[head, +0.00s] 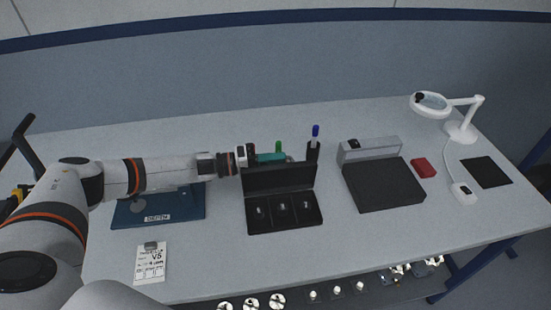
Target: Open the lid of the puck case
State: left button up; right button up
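The puck case, as I take it, is the black case (284,226) in the middle of the table, with a small shiny piece in each of its three compartments. Its black lid (280,180) stands raised, roughly upright, along the back edge, so the inside shows. My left gripper (246,157) is at the upper left corner of the lid, pointing right. Its fingers are small and partly merge with things behind, so I cannot tell whether they are open or touch the lid. My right gripper is not in view.
Behind the lid are a teal item (271,157) and a black holder with a blue-capped pen (315,136). To the right are a flat black box (384,187), a red block (424,167) and a white magnifier lamp (433,103). A blue plate (190,204) and a card (150,263) lie left.

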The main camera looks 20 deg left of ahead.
pick_arm(q)
jog(key=o, duration=0.4)
jog(key=shift+a+f, duration=0.1)
jog(key=shift+f, duration=0.1)
jog(key=shift+r, duration=0.15)
notch_tip(320, 180, up, 10)
jog(key=shift+f, duration=0.15)
